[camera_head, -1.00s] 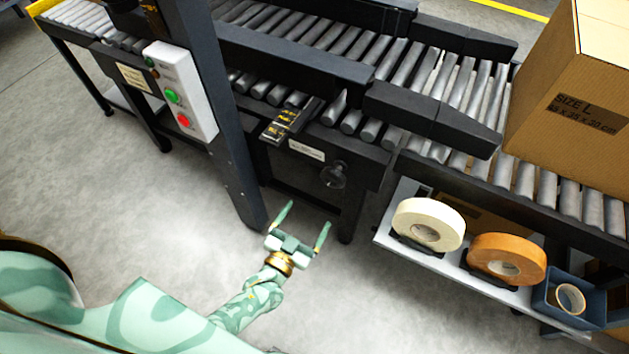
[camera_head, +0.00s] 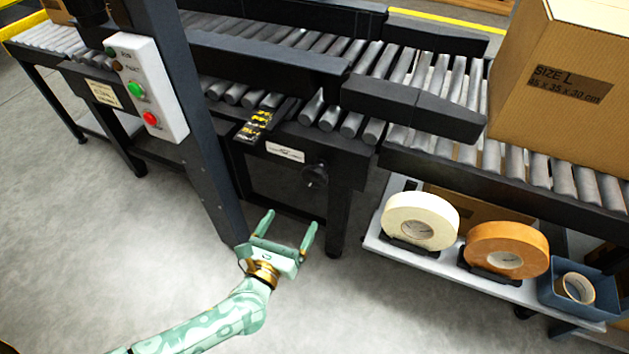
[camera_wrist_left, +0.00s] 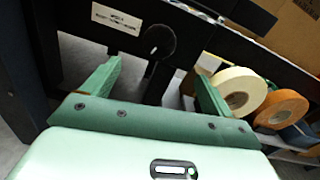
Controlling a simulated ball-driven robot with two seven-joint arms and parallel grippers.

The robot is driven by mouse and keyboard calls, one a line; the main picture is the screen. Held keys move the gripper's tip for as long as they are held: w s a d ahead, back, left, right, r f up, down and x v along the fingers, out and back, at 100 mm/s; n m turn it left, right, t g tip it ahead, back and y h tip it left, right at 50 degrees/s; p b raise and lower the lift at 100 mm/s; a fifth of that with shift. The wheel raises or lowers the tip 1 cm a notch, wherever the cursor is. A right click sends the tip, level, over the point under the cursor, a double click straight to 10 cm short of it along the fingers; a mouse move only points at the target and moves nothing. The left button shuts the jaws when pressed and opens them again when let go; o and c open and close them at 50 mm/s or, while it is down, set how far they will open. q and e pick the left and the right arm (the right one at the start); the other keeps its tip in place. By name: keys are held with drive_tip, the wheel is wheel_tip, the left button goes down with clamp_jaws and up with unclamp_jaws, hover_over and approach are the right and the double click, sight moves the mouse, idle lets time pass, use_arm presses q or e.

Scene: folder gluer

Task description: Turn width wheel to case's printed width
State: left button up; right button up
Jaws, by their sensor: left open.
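The width wheel (camera_head: 315,176) is a small dark handwheel on the front of the machine frame, below a white label plate (camera_head: 285,152). It also shows in the left wrist view (camera_wrist_left: 157,42), ahead of the fingers. The case (camera_head: 560,100) is a large brown carton on the rollers at the right. Its printed label (camera_head: 568,85) reads SIZE L, 45 x 35 x 30 cm; the first digit is hard to read. My left gripper (camera_head: 285,228) is open and empty, below and in front of the wheel, not touching it. My right gripper is not in view.
A dark upright post (camera_head: 205,130) with a control box (camera_head: 147,88) stands left of my left gripper. A shelf at the right holds a white tape roll (camera_head: 420,221), an orange tape roll (camera_head: 506,250) and a blue bin (camera_head: 590,301). A yellow-marked scale (camera_head: 258,122) lies above the wheel.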

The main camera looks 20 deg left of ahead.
use_arm(q)
drive_tip(key=b, duration=0.2)
approach(313, 181)
drive_tip(key=w, duration=0.4)
drive_tip(key=w+b, duration=0.2)
drive_tip(key=w, duration=0.4)
drive_tip(key=shift+f, duration=0.1)
drive_tip(key=shift+w, duration=0.5)
drive_tip(key=shift+r, duration=0.2)
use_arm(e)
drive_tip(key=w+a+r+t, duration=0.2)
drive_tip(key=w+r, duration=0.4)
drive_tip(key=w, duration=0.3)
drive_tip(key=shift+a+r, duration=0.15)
use_arm(q)
drive_tip(key=c, duration=1)
